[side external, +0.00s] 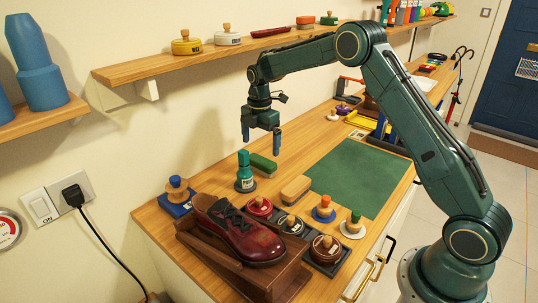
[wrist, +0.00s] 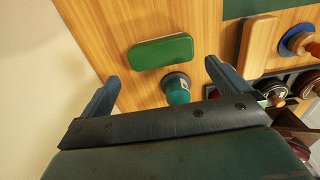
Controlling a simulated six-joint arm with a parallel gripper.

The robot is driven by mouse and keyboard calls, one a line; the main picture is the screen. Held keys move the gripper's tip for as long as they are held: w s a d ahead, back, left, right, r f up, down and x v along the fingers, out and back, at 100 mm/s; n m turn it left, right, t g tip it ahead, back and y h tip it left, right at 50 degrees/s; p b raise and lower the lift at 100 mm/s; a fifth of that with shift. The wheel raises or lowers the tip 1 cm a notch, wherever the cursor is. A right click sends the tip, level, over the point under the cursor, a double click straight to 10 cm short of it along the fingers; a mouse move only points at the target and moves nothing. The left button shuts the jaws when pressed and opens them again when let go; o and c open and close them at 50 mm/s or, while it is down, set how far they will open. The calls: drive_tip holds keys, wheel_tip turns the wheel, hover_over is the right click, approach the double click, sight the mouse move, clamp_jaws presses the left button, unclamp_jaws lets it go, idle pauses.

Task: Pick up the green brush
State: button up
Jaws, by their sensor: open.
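The green brush (side external: 262,164) lies on the wooden bench near the wall, behind the teal bottle. In the wrist view the green brush (wrist: 161,51) is a rounded green block, just beyond the fingertips and roughly centred between them. My gripper (side external: 261,143) is open and empty, pointing down above the brush and apart from it. Both fingers of my gripper (wrist: 162,72) show in the wrist view, spread wide.
The teal bottle (side external: 245,171) stands close to the brush. A tan brush (side external: 295,188) lies at the green mat's (side external: 355,178) edge. A dark red shoe (side external: 238,231) rests on a wooden stand, beside several polish tins. A wall shelf (side external: 180,68) runs above.

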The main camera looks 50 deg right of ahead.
sight(261, 160)
drive_tip(key=shift+f, duration=1.3)
drive_tip(key=shift+d+f, duration=0.1)
drive_tip(key=shift+f, duration=2.45)
drive_tip(key=c, duration=0.6)
